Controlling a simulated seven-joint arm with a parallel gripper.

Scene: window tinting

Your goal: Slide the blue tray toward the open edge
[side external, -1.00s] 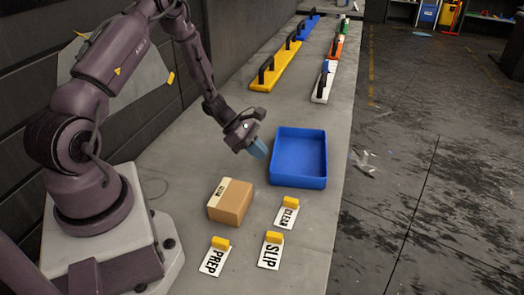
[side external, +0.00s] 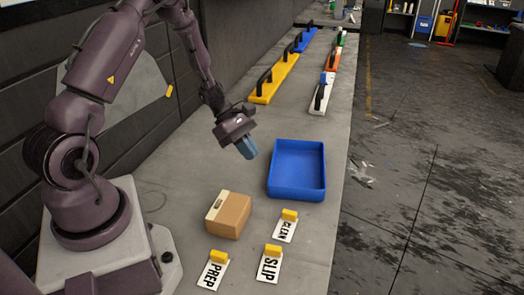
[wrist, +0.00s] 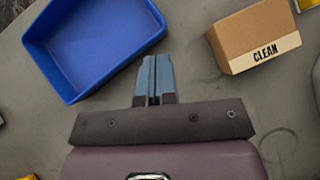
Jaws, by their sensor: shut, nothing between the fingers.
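The blue tray (side external: 297,193) is a shallow, empty open box on the grey table, near the table's right edge in the side view. In the wrist view the tray (wrist: 133,52) lies at upper left, just beyond the fingertips. My gripper (side external: 250,155) has blue fingers pressed together with nothing between them. It is left of the tray, raised above the table and apart from the tray's wall in the side view. The fingers (wrist: 154,65) appear close to the tray's corner in the wrist view; the height gap cannot be judged there.
A cardboard box (side external: 228,216) labelled CLEAN in the wrist view stands in front of the tray. Tags PREP (side external: 212,274), SLIP (side external: 269,267) and CLEAN (side external: 285,230) lie nearby. Yellow (side external: 272,82) and white (side external: 321,98) handled tools lie behind. The table's right side drops to the floor.

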